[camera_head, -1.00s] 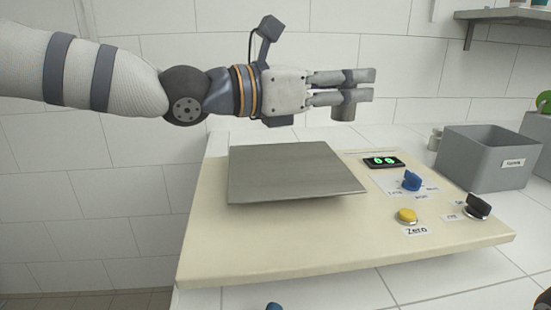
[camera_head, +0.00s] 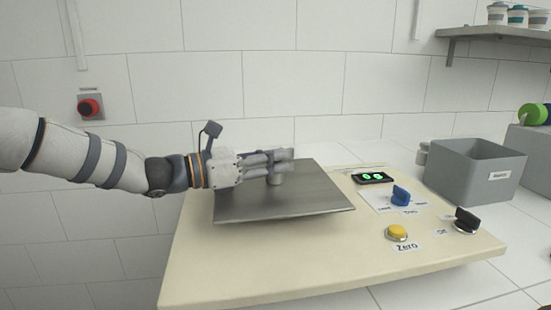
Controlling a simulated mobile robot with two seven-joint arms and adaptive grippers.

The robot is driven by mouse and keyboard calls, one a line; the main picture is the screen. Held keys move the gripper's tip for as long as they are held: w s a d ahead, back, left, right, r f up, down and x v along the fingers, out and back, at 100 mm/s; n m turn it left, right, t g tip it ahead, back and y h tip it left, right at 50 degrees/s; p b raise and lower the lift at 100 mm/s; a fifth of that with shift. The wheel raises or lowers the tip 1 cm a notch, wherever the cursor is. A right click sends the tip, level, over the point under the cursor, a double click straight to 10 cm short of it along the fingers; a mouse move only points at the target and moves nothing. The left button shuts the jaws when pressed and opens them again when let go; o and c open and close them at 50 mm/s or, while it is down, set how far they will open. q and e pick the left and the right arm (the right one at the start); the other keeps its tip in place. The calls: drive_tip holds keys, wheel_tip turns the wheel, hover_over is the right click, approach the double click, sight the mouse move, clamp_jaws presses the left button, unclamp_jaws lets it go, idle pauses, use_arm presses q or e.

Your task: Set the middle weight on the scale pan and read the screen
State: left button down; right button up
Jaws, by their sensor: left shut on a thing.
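My left gripper (camera_head: 280,165) reaches in from the left over the scale pan (camera_head: 320,198), a flat grey metal plate. It is shut on a small grey cylindrical weight (camera_head: 276,180), which is mostly hidden by the fingers. The weight is upright at the back part of the pan; I cannot tell whether its base touches the plate. The screen (camera_head: 373,177) right of the pan is lit with green digits, too small to read surely. My right gripper is not in view.
The cream scale board carries a blue knob (camera_head: 401,196), a yellow Zero button (camera_head: 396,233) and a black knob (camera_head: 466,220). A grey bin (camera_head: 475,172) stands at the right. A red button (camera_head: 90,106) is on the wall. A shelf (camera_head: 500,27) holds several cups.

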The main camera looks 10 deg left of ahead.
use_arm(q)
drive_tip(key=shift+f, duration=0.1)
drive_tip(key=c, duration=1.3)
unclamp_jaws()
drive_tip(key=shift+s+a+r, duration=0.1)
drive_tip(key=shift+a+r, duration=0.05)
drive_tip(key=shift+r, duration=0.1)
drive_tip(key=p+v, duration=0.1)
drive_tip(key=v, duration=1)
drive_tip(key=shift+s+a, duration=0.15)
drive_tip(key=shift+s, duration=0.05)
drive_tip(key=shift+a+f, duration=0.1)
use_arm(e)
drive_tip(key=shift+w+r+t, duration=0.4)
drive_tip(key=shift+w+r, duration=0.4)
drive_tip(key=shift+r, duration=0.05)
